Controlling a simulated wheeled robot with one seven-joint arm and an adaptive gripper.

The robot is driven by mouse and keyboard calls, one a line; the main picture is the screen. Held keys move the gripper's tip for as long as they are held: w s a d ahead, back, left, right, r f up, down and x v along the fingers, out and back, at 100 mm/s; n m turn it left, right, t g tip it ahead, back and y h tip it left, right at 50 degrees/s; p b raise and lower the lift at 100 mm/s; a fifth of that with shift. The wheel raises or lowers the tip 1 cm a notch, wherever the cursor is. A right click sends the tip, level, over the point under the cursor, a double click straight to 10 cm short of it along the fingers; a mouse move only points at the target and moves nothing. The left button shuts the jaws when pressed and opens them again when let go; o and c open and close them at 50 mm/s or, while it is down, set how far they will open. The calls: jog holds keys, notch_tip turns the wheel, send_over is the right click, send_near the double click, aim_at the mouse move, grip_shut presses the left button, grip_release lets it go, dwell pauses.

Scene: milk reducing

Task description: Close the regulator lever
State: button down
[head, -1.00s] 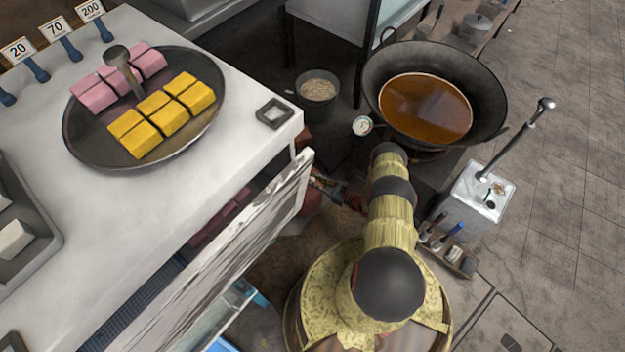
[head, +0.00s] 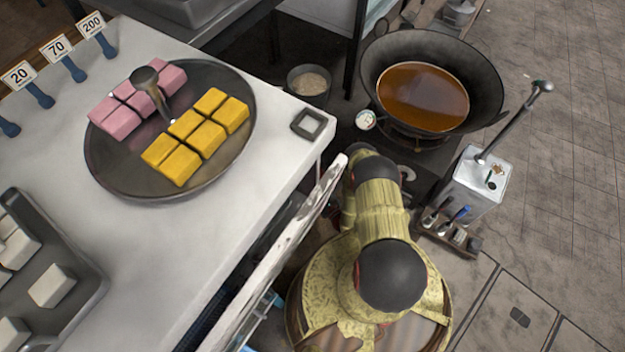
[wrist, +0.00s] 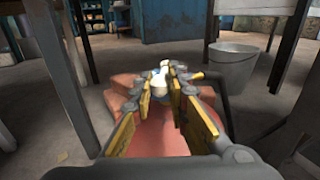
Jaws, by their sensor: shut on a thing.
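My gripper (wrist: 170,85) shows in the wrist view with its yellow-padded fingers drawn together at the tips. The tips close on a small white and blue piece (wrist: 159,84), which appears to be the regulator lever. The fingers cover much of it, so its exact angle cannot be told. A rounded red gas cylinder (wrist: 155,138) lies below and between the fingers. In the head view my gripper, the regulator and the cylinder are hidden behind my arm and the counter.
A grey bucket (wrist: 232,66) stands beyond on the right. Reddish bricks (wrist: 124,97) sit beside the cylinder. In the head view, a wok of brown liquid (head: 424,98) sits ahead of my arm, a metal can (head: 476,186) is right, and the white counter (head: 270,165) is left.

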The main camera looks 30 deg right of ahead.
jog(key=shift+a+f+m+h, duration=0.1)
jog(key=shift+a+m+h, duration=0.4)
jog(key=shift+h, duration=0.1)
jog(key=shift+s+h, duration=0.1)
jog(key=shift+h, duration=0.3)
jog(key=c, duration=1.8)
grip_release()
jog(key=shift+o, duration=0.4)
jog(key=shift+r, duration=0.2)
jog(key=shift+r, duration=4.95)
jog(key=shift+o, duration=0.3)
